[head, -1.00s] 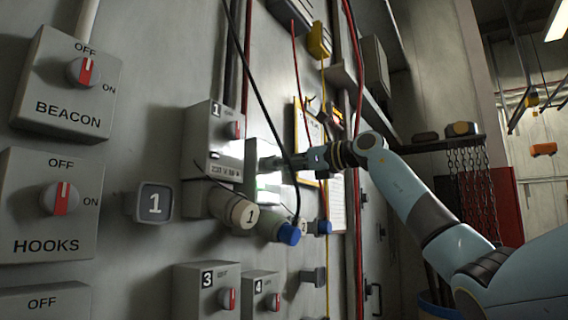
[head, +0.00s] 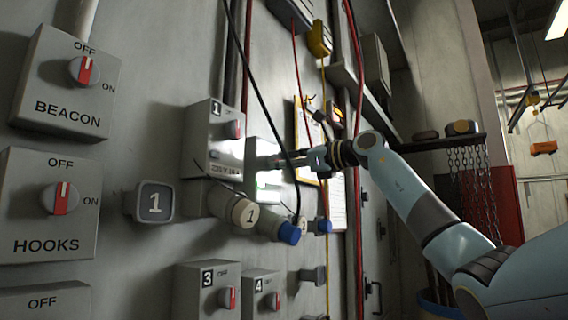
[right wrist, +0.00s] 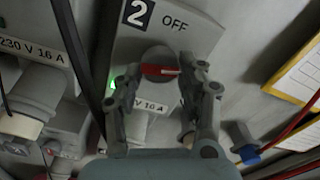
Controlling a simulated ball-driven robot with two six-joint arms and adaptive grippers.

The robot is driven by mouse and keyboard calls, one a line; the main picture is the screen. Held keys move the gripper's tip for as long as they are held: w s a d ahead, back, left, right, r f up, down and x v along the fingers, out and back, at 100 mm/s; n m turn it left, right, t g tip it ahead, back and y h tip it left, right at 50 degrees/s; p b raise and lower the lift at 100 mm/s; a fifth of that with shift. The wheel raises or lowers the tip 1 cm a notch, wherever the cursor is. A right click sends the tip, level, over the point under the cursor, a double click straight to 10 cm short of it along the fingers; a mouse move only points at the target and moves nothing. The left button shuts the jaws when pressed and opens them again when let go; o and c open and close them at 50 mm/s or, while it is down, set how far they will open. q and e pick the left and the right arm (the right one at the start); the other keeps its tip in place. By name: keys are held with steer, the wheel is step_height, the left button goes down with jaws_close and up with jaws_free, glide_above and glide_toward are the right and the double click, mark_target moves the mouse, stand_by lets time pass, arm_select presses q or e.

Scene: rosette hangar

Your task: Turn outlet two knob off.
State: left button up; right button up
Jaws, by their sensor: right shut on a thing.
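The outlet two box (right wrist: 205,32) bears a black "2" label and the word OFF in the right wrist view. Its round grey knob (right wrist: 158,57) has a red bar lying crosswise, with its white tip toward the right and not toward OFF. My right gripper (right wrist: 160,82) has its two fingers on either side of this knob and is shut on it. In the head view the outlet two box (head: 253,158) is partly hidden by the right gripper (head: 272,161), and its knob cannot be made out. My left gripper is not in view.
A blue-ended plug (head: 289,233) and a black cable (head: 262,85) are close to the gripper. Outlet boxes 3 (head: 192,290) and 4 (head: 250,285) sit lower.

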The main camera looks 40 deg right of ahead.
steer(key=shift+d+r+n, duration=0.1)
steer(key=shift+r+n, duration=0.05)
steer(key=shift+n, duration=7.55)
steer(key=o, duration=1.2)
steer(key=shift+v, duration=5.95)
